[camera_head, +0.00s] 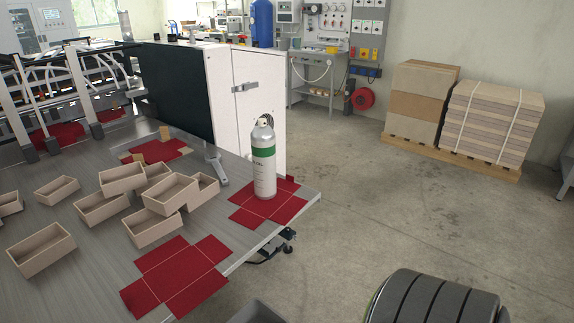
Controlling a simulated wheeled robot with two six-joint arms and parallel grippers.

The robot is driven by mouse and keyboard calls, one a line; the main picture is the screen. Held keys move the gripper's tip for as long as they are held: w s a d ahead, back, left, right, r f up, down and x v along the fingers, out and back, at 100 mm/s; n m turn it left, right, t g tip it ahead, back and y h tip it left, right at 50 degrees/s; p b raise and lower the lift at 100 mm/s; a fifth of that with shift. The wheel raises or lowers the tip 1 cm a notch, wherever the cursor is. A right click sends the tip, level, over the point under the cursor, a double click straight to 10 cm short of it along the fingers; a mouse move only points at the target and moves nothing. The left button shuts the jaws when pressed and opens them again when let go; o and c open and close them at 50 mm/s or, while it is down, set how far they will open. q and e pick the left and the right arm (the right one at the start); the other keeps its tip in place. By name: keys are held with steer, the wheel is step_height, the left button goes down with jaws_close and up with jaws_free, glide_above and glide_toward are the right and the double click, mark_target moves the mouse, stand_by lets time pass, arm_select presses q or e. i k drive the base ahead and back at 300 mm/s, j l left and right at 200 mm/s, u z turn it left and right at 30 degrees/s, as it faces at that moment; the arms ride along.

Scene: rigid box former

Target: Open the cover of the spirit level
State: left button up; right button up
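I cannot make out a spirit level or its cover in the head view. Neither of my grippers is in view. A white machine housing (259,69) with a metal latch (244,87) on its side stands at the back of the table, with a dark panel (175,88) on its front. A white and green spray can (264,160) stands upright near the table's right edge, on a red cross-shaped blank (285,208).
Several open boxes (41,250) crowd the grey table (60,295). Another red blank (178,277) lies at its front edge. A dark ribbed rounded object (436,298) is at bottom right. Stacked cartons (493,120) stand on a pallet; the floor (400,210) between is clear.

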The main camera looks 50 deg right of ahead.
mark_target(275, 242)
steer(key=k+z, duration=0.15)
steer(key=z, duration=1.4)
steer(key=i+l, duration=0.5)
steer(key=i+l+z, duration=0.1)
steer(key=i+l, duration=0.35)
steer(key=l, duration=0.3)
